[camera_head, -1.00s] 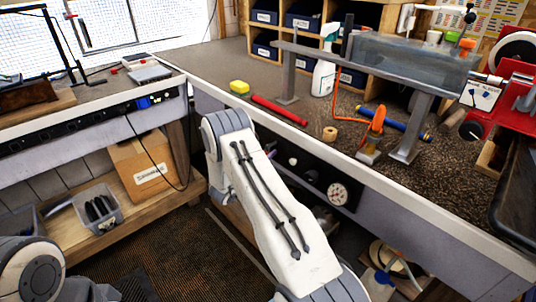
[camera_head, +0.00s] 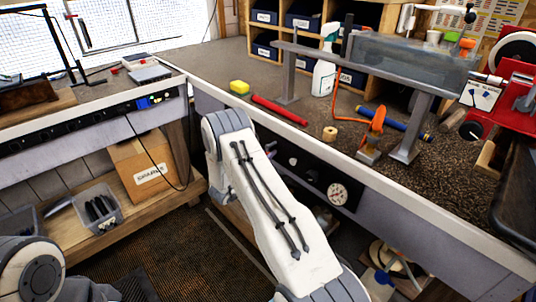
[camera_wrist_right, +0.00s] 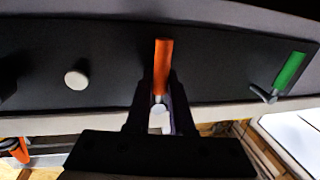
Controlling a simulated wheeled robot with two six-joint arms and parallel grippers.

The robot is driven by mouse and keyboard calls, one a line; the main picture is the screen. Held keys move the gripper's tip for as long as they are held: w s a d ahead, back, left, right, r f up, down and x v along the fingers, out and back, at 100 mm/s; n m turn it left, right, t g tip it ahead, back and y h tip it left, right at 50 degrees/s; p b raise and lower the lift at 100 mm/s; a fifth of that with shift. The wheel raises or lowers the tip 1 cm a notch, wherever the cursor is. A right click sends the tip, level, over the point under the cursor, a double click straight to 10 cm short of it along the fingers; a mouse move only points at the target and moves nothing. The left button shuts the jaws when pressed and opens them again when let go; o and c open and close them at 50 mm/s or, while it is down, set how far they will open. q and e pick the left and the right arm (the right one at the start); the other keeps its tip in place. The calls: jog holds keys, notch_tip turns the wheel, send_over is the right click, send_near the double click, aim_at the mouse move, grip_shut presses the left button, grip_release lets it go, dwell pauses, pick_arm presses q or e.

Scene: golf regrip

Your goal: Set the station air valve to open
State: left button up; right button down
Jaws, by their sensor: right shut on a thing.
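In the right wrist view, an orange valve handle (camera_wrist_right: 162,62) stands out upright in the picture from a black panel (camera_wrist_right: 115,70). My right gripper (camera_wrist_right: 160,88) is shut on its lower part, one dark finger on each side. A light metal fitting shows between the fingers below the orange part. A green lever (camera_wrist_right: 289,72) sits on the same panel to the right, apart from my gripper. No label tells me which one is the air valve. In the head view, my right arm covers the handle. My left gripper is out of view.
A white round knob (camera_wrist_right: 76,78) is on the panel. In the head view, a pressure gauge (camera_head: 337,194) sits on the black panel under the bench edge.

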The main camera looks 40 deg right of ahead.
jog(key=shift+w+f+m+b, duration=0.15)
jog(key=shift+m+b, duration=0.35)
jog(key=shift+b, duration=0.15)
jog(key=w+m+g+h+b, duration=0.1)
jog(key=m+b, duration=0.5)
jog(key=b, duration=0.1)
jog(key=w+r+m+g+b, duration=0.1)
jog(key=m+b, duration=0.4)
jog(key=b, duration=0.2)
jog(key=r+m+h+b, duration=0.1)
jog(key=m+b, duration=0.5)
jog(key=b, duration=0.1)
jog(key=shift+w+a+r+m+g+h, duration=0.2)
jog(key=shift+w+m+g+h, duration=0.1)
jog(key=shift+w+g, duration=0.1)
jog(key=shift+r+m+g+b, duration=0.4)
jog(key=shift+m+b, duration=0.5)
jog(key=shift+b, duration=0.1)
jog(key=c, duration=0.8)
grip_release()
jog(key=shift+r, duration=0.1)
